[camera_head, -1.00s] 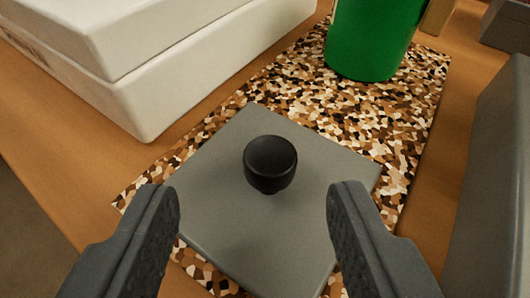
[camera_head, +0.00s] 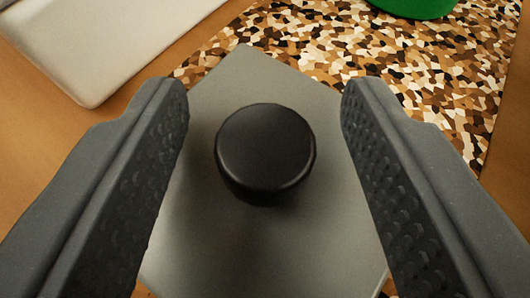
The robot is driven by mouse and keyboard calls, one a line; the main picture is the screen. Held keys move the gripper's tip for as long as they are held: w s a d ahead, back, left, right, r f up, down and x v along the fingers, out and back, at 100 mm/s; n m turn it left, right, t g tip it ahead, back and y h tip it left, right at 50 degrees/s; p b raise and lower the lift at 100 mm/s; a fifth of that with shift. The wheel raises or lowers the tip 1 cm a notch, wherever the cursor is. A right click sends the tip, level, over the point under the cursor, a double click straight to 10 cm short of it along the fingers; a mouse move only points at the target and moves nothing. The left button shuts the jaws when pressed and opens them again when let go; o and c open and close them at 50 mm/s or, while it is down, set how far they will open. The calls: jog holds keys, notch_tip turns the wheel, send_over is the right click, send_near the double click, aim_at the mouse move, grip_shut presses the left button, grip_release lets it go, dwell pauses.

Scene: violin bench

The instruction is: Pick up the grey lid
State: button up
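The grey lid (camera_head: 215,232) is a flat square plate lying on the speckled mat, in the middle of the view. A round black knob (camera_head: 265,152) stands up from its middle. My gripper (camera_head: 265,105) is open, with one dark grey textured finger on each side of the knob. There is a gap between each finger and the knob. The fingers hide parts of the lid's left and right sides, and its near edge is mostly out of view.
The brown, black and cream speckled mat (camera_head: 450,65) lies on an orange-brown wooden surface (camera_head: 50,140). A white box (camera_head: 110,45) is at the upper left. A green round object (camera_head: 415,5) stands on the mat at the top right, cut off by the frame.

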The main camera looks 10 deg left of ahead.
grip_shut()
